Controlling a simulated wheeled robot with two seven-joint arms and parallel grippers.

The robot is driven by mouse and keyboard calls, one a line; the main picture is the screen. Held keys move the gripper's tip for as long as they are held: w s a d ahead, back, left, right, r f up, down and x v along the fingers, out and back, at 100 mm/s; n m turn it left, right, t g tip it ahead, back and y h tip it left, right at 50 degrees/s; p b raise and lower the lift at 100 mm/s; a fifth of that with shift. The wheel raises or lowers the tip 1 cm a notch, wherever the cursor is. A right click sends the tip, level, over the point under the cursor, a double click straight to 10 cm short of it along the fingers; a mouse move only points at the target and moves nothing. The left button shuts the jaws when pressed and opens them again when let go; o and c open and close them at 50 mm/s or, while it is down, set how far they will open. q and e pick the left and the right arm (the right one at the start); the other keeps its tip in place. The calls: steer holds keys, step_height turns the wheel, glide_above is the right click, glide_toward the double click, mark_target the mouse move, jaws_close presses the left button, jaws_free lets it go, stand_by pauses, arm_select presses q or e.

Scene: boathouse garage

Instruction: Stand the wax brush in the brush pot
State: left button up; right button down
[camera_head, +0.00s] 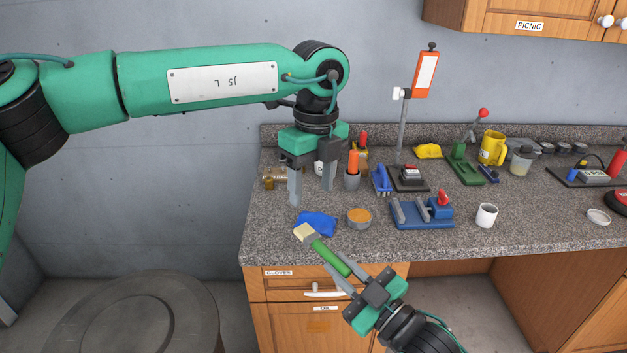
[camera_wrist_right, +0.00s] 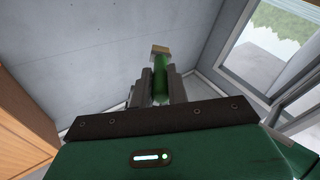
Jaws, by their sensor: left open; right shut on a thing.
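The wax brush has a green handle (camera_head: 330,257) and a pale bristle head (camera_head: 304,232). My right gripper (camera_head: 347,276) is shut on the handle, and the brush points up and left in front of the counter's edge. In the right wrist view the green brush (camera_wrist_right: 160,80) stands out between the fingers. My left gripper (camera_head: 311,190) is open, fingers pointing down above the counter's left part, with nothing between its tips. I cannot tell for sure which vessel is the brush pot; a grey pot (camera_head: 352,183) with an orange-handled tool and a white cup (camera_head: 487,215) stand on the counter.
A blue cloth (camera_head: 320,219) and a round tin of orange wax (camera_head: 359,217) lie near the front edge. A blue vise-like fixture (camera_head: 422,217) stands right of them. A blue brush (camera_head: 381,180), a yellow mug (camera_head: 492,148) and other tools crowd the back.

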mark_target(310, 233)
arm_select(q)
steer(key=f, duration=1.1)
steer(key=shift+s+a+f, duration=0.2)
steer(key=shift+f, duration=0.1)
steer(key=c, duration=1)
steer(key=shift+c, duration=0.3)
arm_select(e)
steer(key=c, duration=1.3)
jaws_free()
